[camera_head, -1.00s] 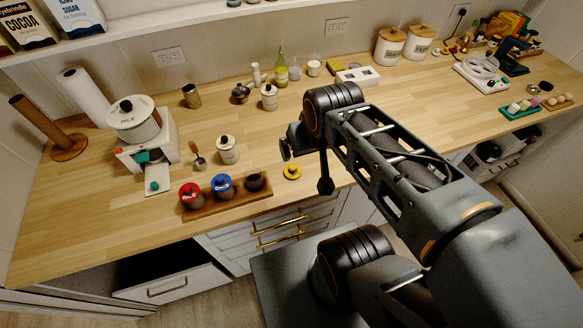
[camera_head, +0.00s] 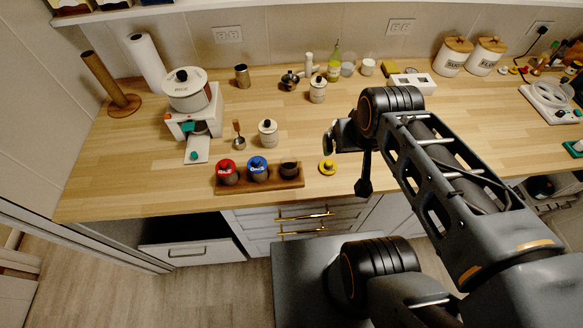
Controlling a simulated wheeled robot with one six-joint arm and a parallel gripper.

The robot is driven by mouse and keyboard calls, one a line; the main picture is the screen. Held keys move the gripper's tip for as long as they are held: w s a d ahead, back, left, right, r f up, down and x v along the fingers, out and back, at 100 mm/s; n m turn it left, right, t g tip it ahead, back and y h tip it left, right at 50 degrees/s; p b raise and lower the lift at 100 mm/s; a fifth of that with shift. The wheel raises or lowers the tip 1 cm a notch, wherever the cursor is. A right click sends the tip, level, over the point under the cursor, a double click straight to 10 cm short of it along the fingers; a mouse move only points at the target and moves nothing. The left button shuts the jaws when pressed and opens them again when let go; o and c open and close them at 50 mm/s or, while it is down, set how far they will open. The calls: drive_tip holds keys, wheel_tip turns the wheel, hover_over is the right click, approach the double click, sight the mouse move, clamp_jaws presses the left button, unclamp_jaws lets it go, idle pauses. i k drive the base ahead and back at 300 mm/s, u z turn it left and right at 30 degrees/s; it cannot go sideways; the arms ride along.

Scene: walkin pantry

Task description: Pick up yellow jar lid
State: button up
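The yellow jar lid (camera_head: 328,167) lies on the wooden counter near its front edge, just right of the wooden jar rack (camera_head: 240,186). It has a dark knob on top. The rack holds a red-lidded jar (camera_head: 227,172), a blue-lidded jar (camera_head: 258,169) and a dark jar without a coloured lid (camera_head: 289,169). My gripper (camera_head: 340,137) is above the counter, just beyond the lid in the picture and apart from it. The wrist and arm partly hide it, so its finger opening is unclear. I see nothing held in it.
A white canister (camera_head: 268,133) and a wooden-handled scoop (camera_head: 239,138) stand behind the rack. Jars and a green bottle (camera_head: 334,66) stand farther back. Bare counter surrounds the lid; drawers are below.

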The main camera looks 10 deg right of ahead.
sight(327, 166)
drive_tip(key=k, duration=1)
drive_tip(key=u, duration=1)
drive_tip(key=i, duration=0.95)
drive_tip(key=z, duration=1.2)
